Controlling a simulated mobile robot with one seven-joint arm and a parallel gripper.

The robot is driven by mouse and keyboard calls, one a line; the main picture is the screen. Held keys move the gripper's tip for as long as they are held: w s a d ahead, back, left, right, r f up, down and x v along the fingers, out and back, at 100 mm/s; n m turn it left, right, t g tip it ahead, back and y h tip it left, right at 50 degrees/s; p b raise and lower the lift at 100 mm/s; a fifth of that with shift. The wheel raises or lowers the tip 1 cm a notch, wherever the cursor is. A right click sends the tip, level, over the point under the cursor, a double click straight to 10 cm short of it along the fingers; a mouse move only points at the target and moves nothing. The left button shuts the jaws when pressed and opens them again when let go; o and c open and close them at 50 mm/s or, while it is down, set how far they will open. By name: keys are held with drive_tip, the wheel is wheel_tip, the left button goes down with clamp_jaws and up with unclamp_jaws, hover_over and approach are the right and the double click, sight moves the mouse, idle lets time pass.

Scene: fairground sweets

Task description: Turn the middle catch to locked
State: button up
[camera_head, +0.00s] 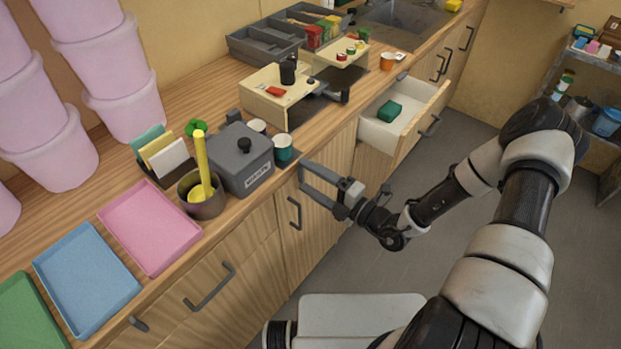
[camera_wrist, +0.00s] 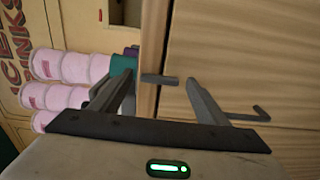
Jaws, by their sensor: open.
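My gripper (camera_head: 304,175) is open at the counter's front edge, above a cabinet door with a dark handle (camera_head: 294,212). In the wrist view my gripper (camera_wrist: 160,82) has its two fingers spread. A short dark grey bar, seemingly the middle catch (camera_wrist: 161,79), lies between the fingertips, across the line between counter edge and cabinet front. It appears apart from both fingers. In the head view this catch is hidden or too small to tell. Another grey catch (camera_head: 138,323) sits on the counter front at lower left.
A grey lidded box (camera_head: 243,160), a teal cup (camera_head: 283,149) and a pot with a yellow utensil (camera_head: 203,198) stand near the edge. An open drawer (camera_head: 404,110) with a green item juts out beyond my gripper. The floor in front is clear.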

drive_tip(key=v, duration=1.7)
drive_tip(key=shift+d+b, duration=0.2)
drive_tip(key=shift+b, duration=0.1)
drive_tip(key=shift+s, duration=0.15)
